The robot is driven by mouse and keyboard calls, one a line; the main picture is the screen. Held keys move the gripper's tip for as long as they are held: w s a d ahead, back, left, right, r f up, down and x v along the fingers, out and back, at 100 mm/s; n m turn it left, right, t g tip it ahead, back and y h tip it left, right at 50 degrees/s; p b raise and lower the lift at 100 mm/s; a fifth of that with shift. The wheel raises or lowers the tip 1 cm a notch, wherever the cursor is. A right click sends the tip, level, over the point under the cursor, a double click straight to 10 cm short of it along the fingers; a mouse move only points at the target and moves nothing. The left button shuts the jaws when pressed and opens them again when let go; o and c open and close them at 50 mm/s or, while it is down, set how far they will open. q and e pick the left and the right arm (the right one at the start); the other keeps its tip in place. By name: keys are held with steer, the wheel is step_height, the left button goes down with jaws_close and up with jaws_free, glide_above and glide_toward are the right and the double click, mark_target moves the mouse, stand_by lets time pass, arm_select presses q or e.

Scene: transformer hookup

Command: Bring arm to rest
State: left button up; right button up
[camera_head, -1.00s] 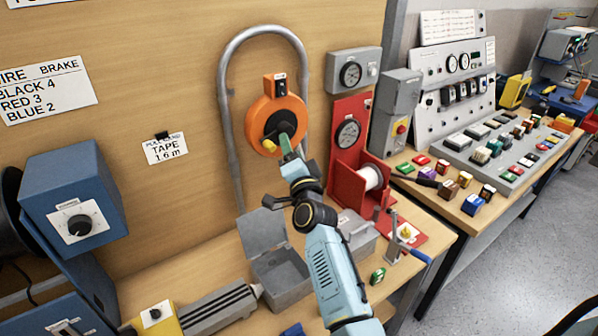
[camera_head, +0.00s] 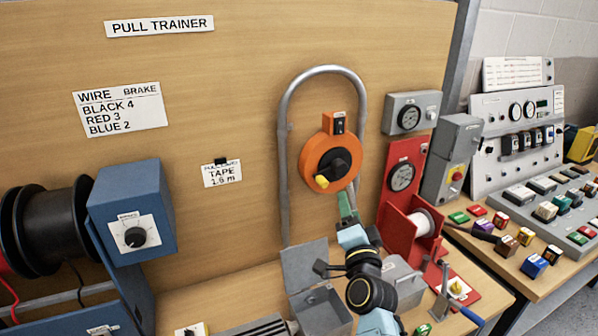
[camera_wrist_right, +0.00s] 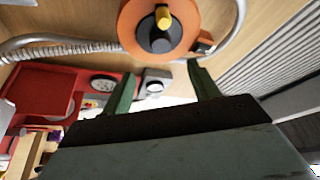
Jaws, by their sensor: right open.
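My right arm comes up from the bottom of the head view, and its gripper (camera_head: 347,206) is just below the orange reel (camera_head: 332,160). In the right wrist view the two green fingers of the right gripper (camera_wrist_right: 161,88) stand wide apart with nothing between them. The orange reel (camera_wrist_right: 160,22), with its dark hub and yellow knob, is beyond the fingertips, apart from them. My left gripper is in neither view.
A grey conduit loop (camera_head: 284,150) frames the reel on the wooden board. A red stand (camera_head: 400,225) with a white spool is to the right. A grey open-lidded box (camera_head: 322,312) is below. A blue brake box (camera_head: 134,212) is at left.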

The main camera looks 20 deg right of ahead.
steer(key=s+a+f+n+g+y, duration=0.3)
steer(key=s+f+n+g, duration=0.25)
steer(key=s+f, duration=0.2)
steer(key=s+a+f+n+g+y, duration=0.2)
steer(key=s+f+n+g+y, duration=0.15)
steer(key=s+f+n, duration=0.35)
steer(key=s+d+f+n+g+h, duration=0.15)
steer(key=s+g, duration=0.25)
steer(key=s, duration=0.6)
steer(key=s+f+n+g+h, duration=0.1)
steer(key=s+n+g, duration=0.15)
steer(key=s, duration=0.75)
step_height(320, 180, down, 30)
steer(key=g+b, duration=0.2)
steer(key=b, duration=0.4)
steer(key=s+d+f+b, duration=0.1)
steer(key=s+f+b, duration=0.2)
steer(key=s+f, duration=0.6)
steer(key=s+d+f+g+b, duration=0.1)
steer(key=s+f+b, duration=0.2)
steer(key=s+f, duration=0.5)
step_height(320, 180, down, 5)
steer(key=shift+s+d+r, duration=0.1)
steer(key=shift+s+d, duration=0.15)
steer(key=shift+s, duration=0.15)
steer(key=shift+c, duration=0.2)
